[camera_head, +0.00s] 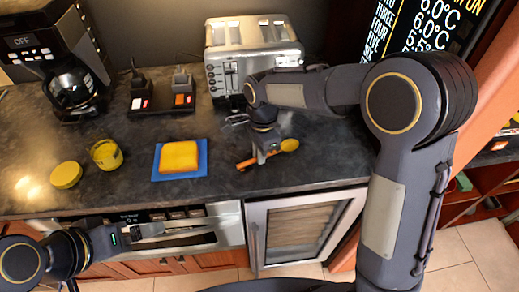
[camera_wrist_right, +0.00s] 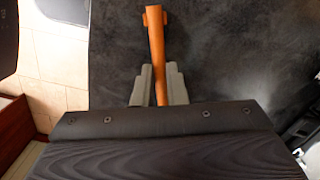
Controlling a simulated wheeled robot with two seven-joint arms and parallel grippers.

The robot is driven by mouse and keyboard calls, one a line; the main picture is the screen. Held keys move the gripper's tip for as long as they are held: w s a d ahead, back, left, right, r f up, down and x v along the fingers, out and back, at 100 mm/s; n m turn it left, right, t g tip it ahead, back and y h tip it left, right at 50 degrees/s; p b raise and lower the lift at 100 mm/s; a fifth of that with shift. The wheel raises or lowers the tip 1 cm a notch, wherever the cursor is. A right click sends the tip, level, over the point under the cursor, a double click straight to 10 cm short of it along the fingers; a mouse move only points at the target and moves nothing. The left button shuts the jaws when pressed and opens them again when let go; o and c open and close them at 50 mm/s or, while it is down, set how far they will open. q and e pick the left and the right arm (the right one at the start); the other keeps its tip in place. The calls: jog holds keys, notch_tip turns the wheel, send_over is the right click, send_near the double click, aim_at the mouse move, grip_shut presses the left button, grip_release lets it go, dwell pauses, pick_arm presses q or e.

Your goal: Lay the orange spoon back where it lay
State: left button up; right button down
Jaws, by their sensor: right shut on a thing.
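The orange spoon (camera_head: 289,145) is at the right part of the dark counter, its round bowl to the right and its handle end to the left. My right gripper (camera_head: 262,158) points down and is shut on the handle. In the right wrist view the orange handle (camera_wrist_right: 156,45) runs between the two grey fingers of the right gripper (camera_wrist_right: 159,88); the bowl is hidden there. The spoon is at or just above the counter; I cannot tell whether it touches. My left gripper (camera_head: 150,230) is low at the left, in front of the oven; its jaws are unclear.
A toaster (camera_head: 252,55) stands behind the right gripper. A yellow sponge on a blue tray (camera_head: 157,172), a yellow cup (camera_head: 106,154) and a yellow disc (camera_head: 66,175) lie to the left. A coffee machine (camera_head: 55,60) stands at the back left. Counter between tray and spoon is clear.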

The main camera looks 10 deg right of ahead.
jog(key=shift+f, duration=0.2)
jog(key=c, duration=1.4)
grip_release()
jog(key=shift+r, duration=0.1)
jog(key=r, duration=0.7)
jog(key=shift+w+d+r, duration=0.1)
jog(key=shift+d+r, duration=0.1)
jog(key=shift+r, duration=0.05)
jog(key=shift+d+r, duration=0.15)
jog(key=s+d+r+n+t+y, duration=0.1)
jog(key=s+d+n+t+y, duration=0.1)
jog(key=s+d+n, duration=0.35)
jog(key=s+d+r+n+t+y, duration=0.25)
jog(key=s+d, duration=0.45)
jog(key=s, duration=0.4)
jog(key=s+f+n, duration=0.1)
jog(key=s, duration=0.1)
jog(key=s+f+n+t+h, duration=0.1)
jog(key=s+n, duration=0.1)
jog(key=s+f+n, duration=0.1)
jog(key=s, duration=0.1)
jog(key=shift+s+d+f+t, duration=0.2)
jog(key=shift+d+f+t, duration=0.05)
jog(key=shift+d+f, duration=0.1)
